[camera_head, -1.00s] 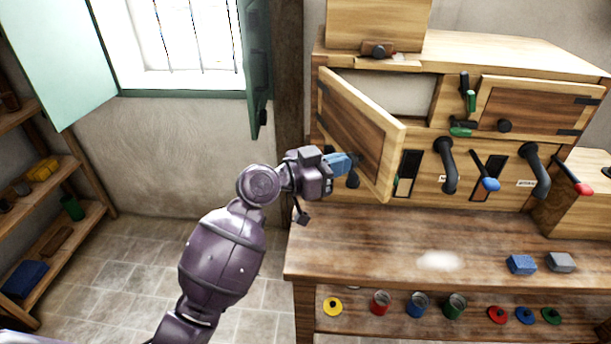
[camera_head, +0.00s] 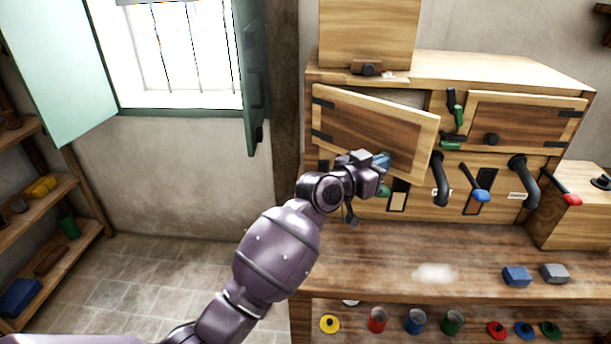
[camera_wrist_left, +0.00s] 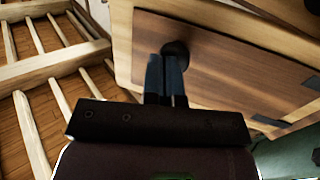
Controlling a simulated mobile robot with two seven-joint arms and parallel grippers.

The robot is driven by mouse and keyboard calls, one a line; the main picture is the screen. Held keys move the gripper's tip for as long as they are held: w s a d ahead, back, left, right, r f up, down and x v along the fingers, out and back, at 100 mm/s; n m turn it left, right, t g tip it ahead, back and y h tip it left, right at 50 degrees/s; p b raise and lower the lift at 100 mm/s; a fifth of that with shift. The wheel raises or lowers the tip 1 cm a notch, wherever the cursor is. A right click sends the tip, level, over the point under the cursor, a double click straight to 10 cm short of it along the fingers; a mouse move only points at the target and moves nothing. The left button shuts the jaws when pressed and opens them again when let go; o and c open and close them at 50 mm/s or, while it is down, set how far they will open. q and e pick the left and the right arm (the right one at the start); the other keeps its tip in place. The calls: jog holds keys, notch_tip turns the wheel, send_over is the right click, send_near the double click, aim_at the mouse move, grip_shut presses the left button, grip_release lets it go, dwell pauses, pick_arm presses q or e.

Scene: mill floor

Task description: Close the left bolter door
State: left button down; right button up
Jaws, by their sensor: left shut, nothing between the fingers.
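The left bolter door (camera_head: 368,128) is a wooden panel with a pale frame and dark hinges at its left edge. My right gripper is not in view.
The right bolter door (camera_head: 525,122) is closed. Between the doors is a latch with green handles (camera_head: 452,115). Black pipes (camera_head: 440,180) and a blue-knobbed lever (camera_head: 480,194) stick out below. The bench (camera_head: 400,250) holds a blue block (camera_head: 516,276) and a grey block (camera_head: 554,273).

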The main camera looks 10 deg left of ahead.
aim_at(392, 154)
pick_arm(q)
jog(key=x, duration=0.2)
jog(key=b+x, duration=0.1)
jog(key=x, duration=0.1)
jog(key=b+x, duration=0.1)
jog(key=x, duration=0.1)
jog(key=shift+w+a+f, duration=0.1)
jog(key=shift+w+a, duration=0.2)
jog(key=shift+w, duration=0.15)
jog(key=shift+w+d+b, duration=0.15)
jog(key=shift+w+b, duration=0.15)
jog(key=shift+w, duration=0.05)
jog(key=shift+w+d, duration=0.25)
jog(key=shift+w, duration=0.25)
jog(key=shift+w+d+b, duration=0.1)
jog(key=shift+w+b, duration=0.1)
jog(key=shift+b, duration=0.15)
jog(key=shift+r, duration=0.2)
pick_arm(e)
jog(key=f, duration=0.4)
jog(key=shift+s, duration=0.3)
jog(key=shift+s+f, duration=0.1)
